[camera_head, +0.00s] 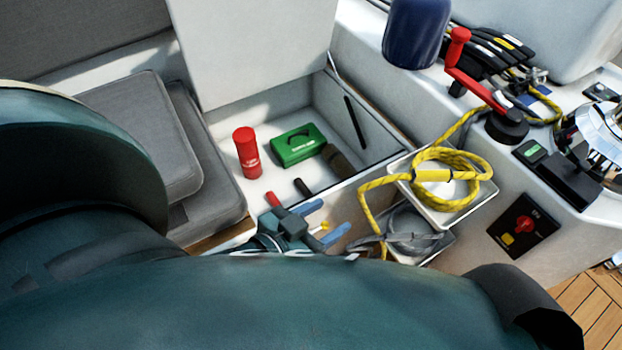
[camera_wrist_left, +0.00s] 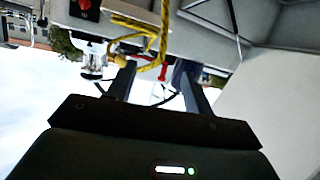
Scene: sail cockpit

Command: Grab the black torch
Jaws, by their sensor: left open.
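A dark cylinder (camera_head: 338,162), most likely the black torch, lies on the floor of the open white locker, just right of the green box. A shorter black rod-shaped thing (camera_head: 303,187) lies nearer to me. My left gripper (camera_head: 333,217) is over the near edge of the locker, its two bluish fingers apart and empty, a little short of both. The left wrist view shows the open fingers (camera_wrist_left: 157,72) with nothing held between them. I cannot pick out the torch in that view. My right gripper does not show.
A red canister (camera_head: 246,152) and a green box (camera_head: 298,145) stand in the locker. A red-ended tool (camera_head: 272,199) is close to my left gripper. Yellow rope (camera_head: 452,176) hangs over white trays on the right, below a red winch handle (camera_head: 468,80). Grey cushions (camera_head: 140,130) lie left.

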